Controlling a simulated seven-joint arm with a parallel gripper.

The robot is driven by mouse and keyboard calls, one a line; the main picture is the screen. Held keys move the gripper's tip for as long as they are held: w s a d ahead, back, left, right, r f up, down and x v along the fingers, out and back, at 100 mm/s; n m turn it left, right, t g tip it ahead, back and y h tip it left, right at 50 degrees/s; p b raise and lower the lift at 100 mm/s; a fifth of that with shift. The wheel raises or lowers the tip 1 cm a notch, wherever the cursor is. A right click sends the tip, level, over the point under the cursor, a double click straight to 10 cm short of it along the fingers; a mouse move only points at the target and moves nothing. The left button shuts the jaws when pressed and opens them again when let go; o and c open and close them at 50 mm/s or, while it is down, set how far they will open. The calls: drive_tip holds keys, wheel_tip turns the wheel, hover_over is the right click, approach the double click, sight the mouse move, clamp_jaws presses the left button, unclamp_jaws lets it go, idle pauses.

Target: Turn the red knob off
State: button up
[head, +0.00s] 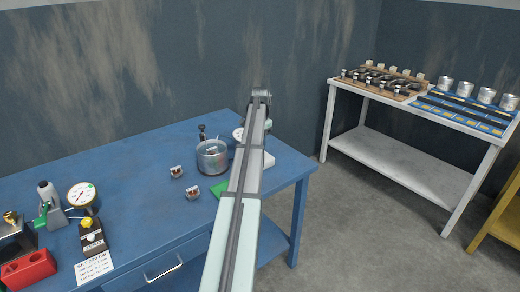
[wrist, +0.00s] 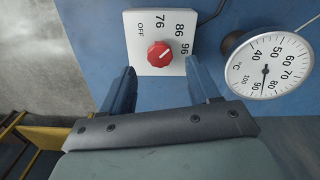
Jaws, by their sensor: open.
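The red knob (wrist: 159,54) is round with a white pointer line and sits on a white control plate (wrist: 136,27) marked OFF, 76, 86 and 96. Its pointer line slants toward the side of the numbers, away from the OFF label. My gripper (wrist: 165,80) is open in the wrist view, its two dark fingers apart below the plate, with nothing between them. The knob lies just beyond the fingertips, roughly midway between them. In the head view my arm covers the knob, and only part of the white plate (head: 268,160) shows at its right side.
A round dial thermometer (wrist: 268,63) stands right of the plate in the wrist view. On the blue table (head: 130,150), a metal pot (head: 212,157) stands left of my arm, with two small parts (head: 192,192) nearby. Gauges and a red block (head: 28,269) stand at far left.

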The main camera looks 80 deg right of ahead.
drive_tip(key=shift+f, duration=1.9)
drive_tip(key=shift+c, duration=0.4)
drive_tip(key=c, duration=1)
drive_tip(key=shift+o, duration=0.2)
